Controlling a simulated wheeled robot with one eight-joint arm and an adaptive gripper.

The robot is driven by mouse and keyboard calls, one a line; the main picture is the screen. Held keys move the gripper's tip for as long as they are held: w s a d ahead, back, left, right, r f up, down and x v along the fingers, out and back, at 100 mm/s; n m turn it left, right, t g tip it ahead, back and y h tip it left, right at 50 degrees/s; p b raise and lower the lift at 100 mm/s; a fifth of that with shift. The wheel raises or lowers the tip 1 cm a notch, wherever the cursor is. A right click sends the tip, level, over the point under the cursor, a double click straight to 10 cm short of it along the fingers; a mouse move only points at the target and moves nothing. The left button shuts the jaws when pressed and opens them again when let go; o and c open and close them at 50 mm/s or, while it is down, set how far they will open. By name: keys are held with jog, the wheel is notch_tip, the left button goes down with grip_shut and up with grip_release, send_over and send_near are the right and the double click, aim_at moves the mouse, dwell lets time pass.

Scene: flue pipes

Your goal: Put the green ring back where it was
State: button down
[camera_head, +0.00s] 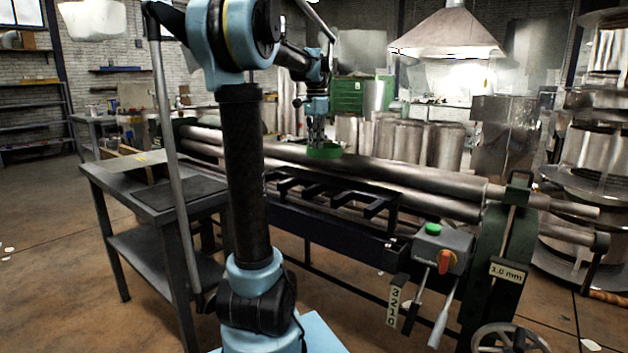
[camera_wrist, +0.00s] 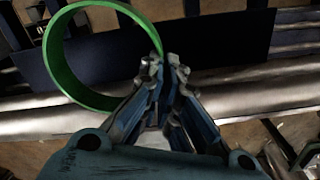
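The green ring (camera_head: 323,151) is a thin open band. In the head view it hangs at the fingertips of my gripper (camera_head: 316,136), in front of the upper steel roller. In the wrist view the green ring (camera_wrist: 52,60) extends to the left of my gripper (camera_wrist: 166,62). Its right wall runs in between the two fingertips, which are close together on it. The exact contact is partly hidden by the fingers. I cannot tell whether the ring touches the roller below.
The rolling machine's long steel rollers (camera_head: 425,179) run across the middle. A dark rack (camera_head: 335,193) sits before them. A control box (camera_head: 441,248) with a green button is at right. A grey table (camera_head: 150,185) stands left, its top mostly clear. Sheet-metal pipes (camera_head: 432,143) stand behind.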

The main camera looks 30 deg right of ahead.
send_over(315, 178)
jog(key=f, duration=0.5)
jog(key=shift+w, duration=0.2)
jog(key=shift+f, duration=2.4)
jog(key=c, duration=1.8)
grip_release()
jog(key=shift+f, duration=0.1)
notch_tip(315, 178, up, 12)
